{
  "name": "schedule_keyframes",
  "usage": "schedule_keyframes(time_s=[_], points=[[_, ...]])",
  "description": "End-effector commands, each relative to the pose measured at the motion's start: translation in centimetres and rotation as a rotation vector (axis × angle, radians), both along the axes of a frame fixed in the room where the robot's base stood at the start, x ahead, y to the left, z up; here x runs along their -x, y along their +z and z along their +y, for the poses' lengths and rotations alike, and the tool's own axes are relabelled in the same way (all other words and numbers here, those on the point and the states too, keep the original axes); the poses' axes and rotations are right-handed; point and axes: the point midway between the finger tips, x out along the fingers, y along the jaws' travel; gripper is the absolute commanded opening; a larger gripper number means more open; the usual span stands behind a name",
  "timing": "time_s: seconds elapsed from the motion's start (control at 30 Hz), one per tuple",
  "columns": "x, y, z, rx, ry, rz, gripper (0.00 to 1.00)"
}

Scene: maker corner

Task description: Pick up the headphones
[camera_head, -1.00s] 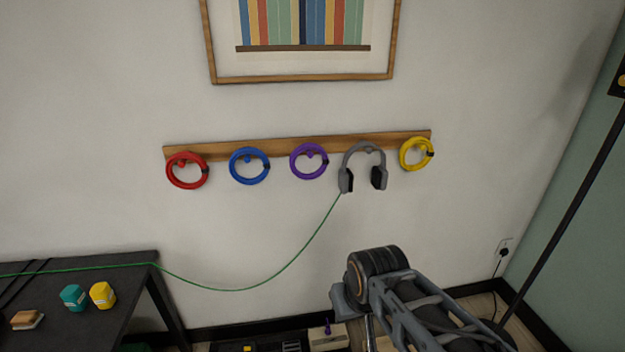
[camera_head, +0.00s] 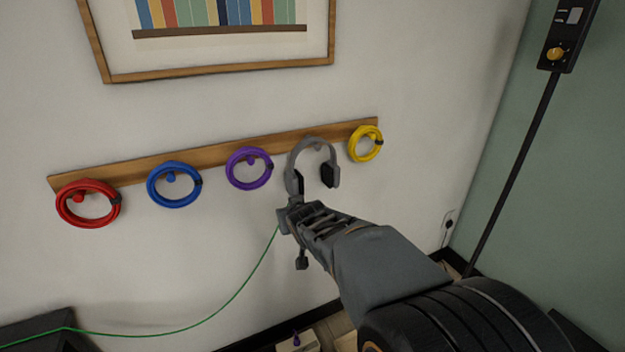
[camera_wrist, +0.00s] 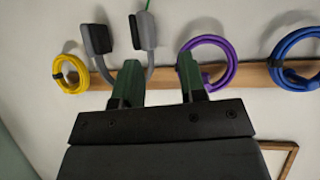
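The grey headphones (camera_head: 313,150) hang from a wooden peg rail on the wall, cups down. A green cable (camera_head: 262,256) runs from near the left cup. In the head view my gripper (camera_head: 291,216) is just below the left cup and partly overlaps it. In the wrist view, where the scene is upside down, my gripper (camera_wrist: 158,62) is open, with two green fingers apart. One side of the headphones (camera_wrist: 148,58) shows between the fingers; part of the band is hidden behind the left finger. I cannot tell whether they touch.
A purple coil (camera_head: 249,168) hangs close left of the headphones; in the wrist view the right finger overlaps it. A yellow coil (camera_head: 365,143) hangs on the right. Blue (camera_head: 174,185) and red (camera_head: 88,204) coils hang farther left. A framed picture (camera_head: 220,70) is above.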

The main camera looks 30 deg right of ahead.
Motion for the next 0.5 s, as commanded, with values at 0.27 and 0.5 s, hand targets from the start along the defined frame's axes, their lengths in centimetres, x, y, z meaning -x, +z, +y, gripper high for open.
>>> schedule_keyframes(time_s=[0.27,0.5], points=[[-5.1,1.1,-6.9,0.019,0.041,-0.395,0.38],[-6.2,1.6,-8.7,-0.003,0.108,-0.553,0.38]])
